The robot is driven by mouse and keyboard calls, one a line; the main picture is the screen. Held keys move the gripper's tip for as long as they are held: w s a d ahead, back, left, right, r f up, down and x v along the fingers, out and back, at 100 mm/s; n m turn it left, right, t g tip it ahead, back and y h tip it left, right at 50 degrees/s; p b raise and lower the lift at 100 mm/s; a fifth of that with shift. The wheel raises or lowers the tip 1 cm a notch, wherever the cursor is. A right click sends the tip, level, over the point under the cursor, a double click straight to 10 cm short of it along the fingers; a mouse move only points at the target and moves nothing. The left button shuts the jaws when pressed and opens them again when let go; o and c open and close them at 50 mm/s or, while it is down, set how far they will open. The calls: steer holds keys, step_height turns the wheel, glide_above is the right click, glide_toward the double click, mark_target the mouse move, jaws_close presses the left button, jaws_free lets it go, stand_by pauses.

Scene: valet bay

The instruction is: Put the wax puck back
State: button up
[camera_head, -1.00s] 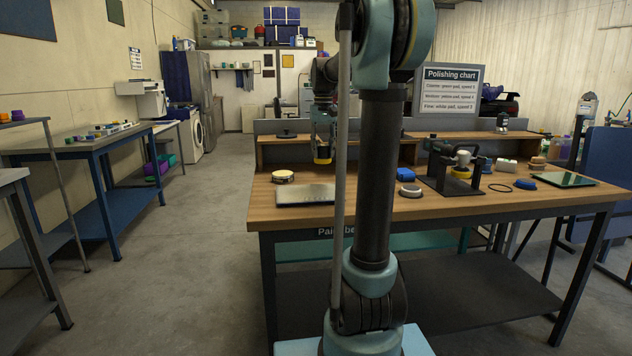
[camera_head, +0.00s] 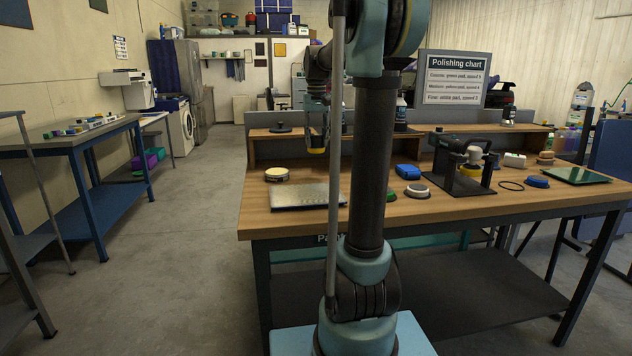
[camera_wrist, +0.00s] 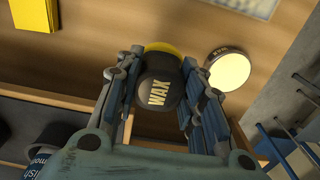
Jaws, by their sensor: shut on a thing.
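The wax puck (camera_wrist: 158,88) is a dark round piece marked WAX, with a yellow part (camera_wrist: 162,47) showing behind it in the wrist view. My gripper (camera_wrist: 157,80) is shut on it, one finger on each side. In the head view my gripper (camera_head: 317,130) hangs over the back left of the wooden bench (camera_head: 255,212). The puck's yellow part (camera_head: 316,150) shows at its tips, apart from the bench top. My arm column hides part of the bench behind it.
A cream-topped round pad (camera_head: 277,174) and a metal panel (camera_head: 298,196) lie at the bench's left. A blue block (camera_head: 408,171), a grey disc (camera_head: 417,191) and a polisher on a stand (camera_head: 462,165) are to the right. A raised shelf (camera_head: 275,138) runs along the back.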

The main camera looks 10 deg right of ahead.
steer(key=shift+f, duration=5)
steer(key=shift+f, duration=0.1)
steer(key=o, duration=1)
step_height(320, 180, up, 12)
steer(key=shift+r, duration=0.15)
steer(key=shift+s, duration=0.15)
